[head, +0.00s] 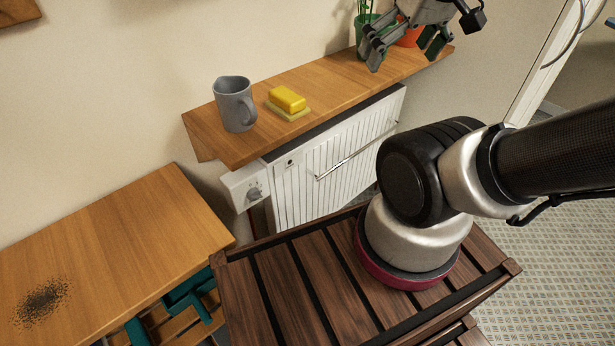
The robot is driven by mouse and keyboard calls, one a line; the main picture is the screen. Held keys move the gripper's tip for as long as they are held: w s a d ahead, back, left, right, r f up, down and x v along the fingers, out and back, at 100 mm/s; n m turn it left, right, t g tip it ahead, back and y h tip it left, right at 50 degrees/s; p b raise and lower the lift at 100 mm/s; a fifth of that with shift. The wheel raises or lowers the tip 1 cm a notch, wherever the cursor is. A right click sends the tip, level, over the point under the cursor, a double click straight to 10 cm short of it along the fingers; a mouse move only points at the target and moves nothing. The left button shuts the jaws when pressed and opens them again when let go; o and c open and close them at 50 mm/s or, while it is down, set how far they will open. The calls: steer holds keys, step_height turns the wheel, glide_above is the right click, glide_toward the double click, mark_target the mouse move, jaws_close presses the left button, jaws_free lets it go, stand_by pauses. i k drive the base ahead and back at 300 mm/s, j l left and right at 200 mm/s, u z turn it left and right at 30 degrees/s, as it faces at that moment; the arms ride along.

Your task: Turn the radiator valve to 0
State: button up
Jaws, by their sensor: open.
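The radiator valve (254,194) is a small grey knob on a white housing at the left end of the white radiator (330,163). Its markings are too small to read, so its setting cannot be told. My gripper (404,62) is at the top right, above the right part of the wooden shelf.
The wooden shelf (340,94) over the radiator bears a grey mug (233,103), a yellow block (287,99) on a small base, and pots (408,37) behind my gripper. A metal rail (355,150) crosses the radiator front. A wooden table (110,245) stands at the left.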

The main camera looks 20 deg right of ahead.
mark_target(254, 194)
steer(key=k+j+z, duration=0.25)
steer(key=k, duration=0.2)
steer(key=k+z, duration=0.3)
steer(key=k, duration=0.15)
